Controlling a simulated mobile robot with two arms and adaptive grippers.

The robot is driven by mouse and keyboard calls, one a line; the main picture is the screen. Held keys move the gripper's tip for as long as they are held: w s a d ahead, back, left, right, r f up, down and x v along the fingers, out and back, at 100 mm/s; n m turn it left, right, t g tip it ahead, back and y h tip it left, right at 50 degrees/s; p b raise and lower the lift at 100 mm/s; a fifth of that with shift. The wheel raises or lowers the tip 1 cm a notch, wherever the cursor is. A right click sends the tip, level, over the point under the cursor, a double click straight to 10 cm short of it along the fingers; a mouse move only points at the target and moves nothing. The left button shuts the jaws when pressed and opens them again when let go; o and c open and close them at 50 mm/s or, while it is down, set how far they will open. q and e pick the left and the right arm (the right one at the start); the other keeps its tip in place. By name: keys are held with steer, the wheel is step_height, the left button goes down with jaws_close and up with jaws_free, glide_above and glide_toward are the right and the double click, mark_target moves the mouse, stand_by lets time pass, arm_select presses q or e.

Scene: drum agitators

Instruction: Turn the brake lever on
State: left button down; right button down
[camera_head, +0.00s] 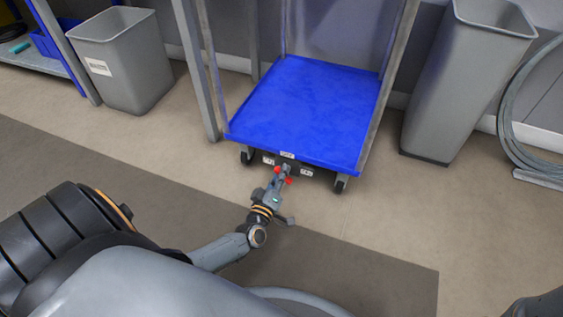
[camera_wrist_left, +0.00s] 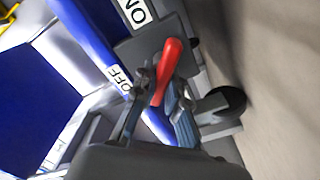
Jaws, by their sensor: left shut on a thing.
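The red brake lever (camera_head: 289,181) is at the front edge of the blue cart (camera_head: 310,105), low down between its front wheels. In the left wrist view the lever (camera_wrist_left: 171,62) is a red rounded handle on a grey plate, with a white ON label (camera_wrist_left: 134,12) and a white OFF label (camera_wrist_left: 121,78) beside it. My left gripper (camera_head: 284,174) is at the lever, and in the wrist view its fingers (camera_wrist_left: 160,92) are closed around the lever, one on each side. The fingers hide part of the lever. My right gripper is not in view.
A grey bin (camera_head: 125,65) stands at the left, and a taller grey bin (camera_head: 465,85) stands right of the cart. A coiled grey hose (camera_head: 508,135) is at the right edge. A blue-framed shelf (camera_head: 35,62) is at the far left. The floor before the cart is open.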

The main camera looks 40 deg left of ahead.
arm_select(q)
steer(key=n, duration=0.4)
steer(key=shift+f+n+b, duration=0.25)
steer(key=shift+n+b, duration=0.05)
steer(key=shift+a+f+n+b, duration=0.15)
steer(key=shift+n+b, duration=0.3)
steer(key=shift+n, duration=1.55)
steer(key=c, duration=1.4)
jaws_free()
steer(key=shift+o, duration=0.2)
